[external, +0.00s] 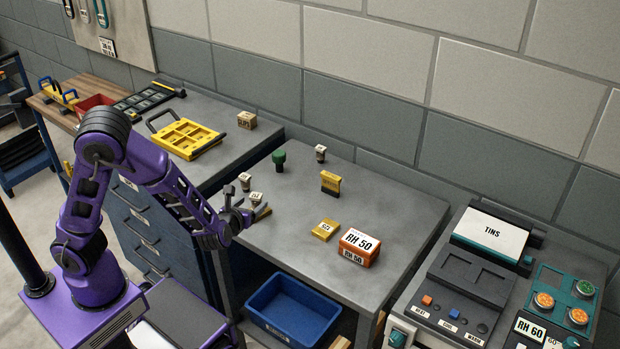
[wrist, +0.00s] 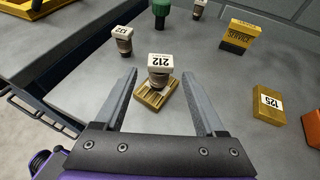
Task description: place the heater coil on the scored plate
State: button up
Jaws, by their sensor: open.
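A heater coil with a white cap marked 212 (wrist: 160,64) stands upright over the scored plate (wrist: 146,99), a small yellow-brown grooved block. Its base appears to rest on the plate, toward the plate's far part. In the external view the coil (external: 256,197) is at the left edge of the grey table, beside my gripper (external: 252,214). My gripper (wrist: 159,78) is open, with a finger on each side of the coil and plate and gaps between. A similar coil marked 132 (wrist: 122,40) stands behind left; another (wrist: 199,9) stands farther back.
A green knobbed piece (external: 279,160), a yellow-black block (external: 330,182), a yellow block marked 125 (external: 326,229) and an orange RH 50 box (external: 358,247) stand on the table (external: 395,205). A blue bin (external: 292,306) is below. The table's right side is clear.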

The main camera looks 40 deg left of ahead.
jog(key=shift+p+v, duration=0.3)
jog(key=shift+v, duration=1.95)
